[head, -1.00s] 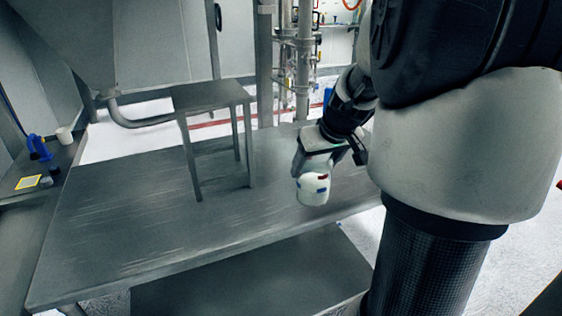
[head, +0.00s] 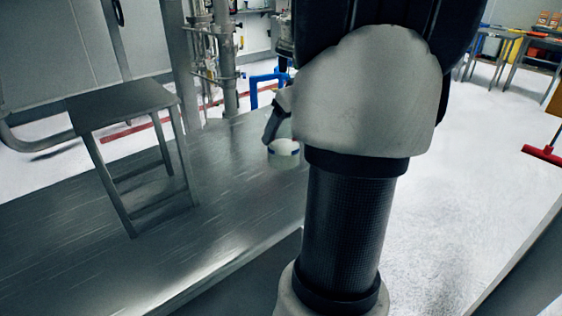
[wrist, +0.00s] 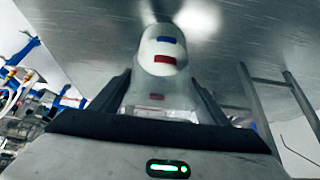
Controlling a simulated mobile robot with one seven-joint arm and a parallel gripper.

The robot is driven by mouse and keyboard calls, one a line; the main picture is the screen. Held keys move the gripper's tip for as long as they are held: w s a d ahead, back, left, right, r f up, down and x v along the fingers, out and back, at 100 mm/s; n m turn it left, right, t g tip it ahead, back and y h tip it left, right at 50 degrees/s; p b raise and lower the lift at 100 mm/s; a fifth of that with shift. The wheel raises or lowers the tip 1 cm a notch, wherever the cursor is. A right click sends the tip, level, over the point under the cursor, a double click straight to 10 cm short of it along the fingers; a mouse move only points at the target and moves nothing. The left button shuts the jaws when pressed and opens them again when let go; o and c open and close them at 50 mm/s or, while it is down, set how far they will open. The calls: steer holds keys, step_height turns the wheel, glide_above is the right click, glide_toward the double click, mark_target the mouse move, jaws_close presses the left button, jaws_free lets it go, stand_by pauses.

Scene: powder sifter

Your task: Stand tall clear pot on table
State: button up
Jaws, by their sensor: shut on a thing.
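The tall clear pot (wrist: 160,55), whitish with blue and red marks, is between the two fingers of my gripper (wrist: 160,98) in the wrist view. My gripper is shut on it. In the head view the pot (head: 284,153) shows near the right edge of the metal table (head: 225,210), partly behind my arm. It looks held above the tabletop, but the exact gap is not clear. My gripper is mostly hidden by my arm there.
A small metal stand (head: 120,105) with legs is on the table's left part. Steel pipes (head: 225,60) and a blue frame (head: 265,82) are behind. The tabletop between the stand and the pot is clear. White floor is open at right, with a red squeegee (head: 545,155).

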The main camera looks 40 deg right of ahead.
mark_target(284, 151)
step_height(284, 151, down, 7)
steer(key=shift+b, duration=0.6)
steer(key=shift+f, duration=0.15)
steer(key=o, duration=1.2)
steer(key=shift+o, duration=0.2)
steer(key=shift+r, duration=0.35)
steer(key=p+v, duration=0.2)
steer(key=v, duration=0.9)
steer(key=shift+s+r, duration=0.25)
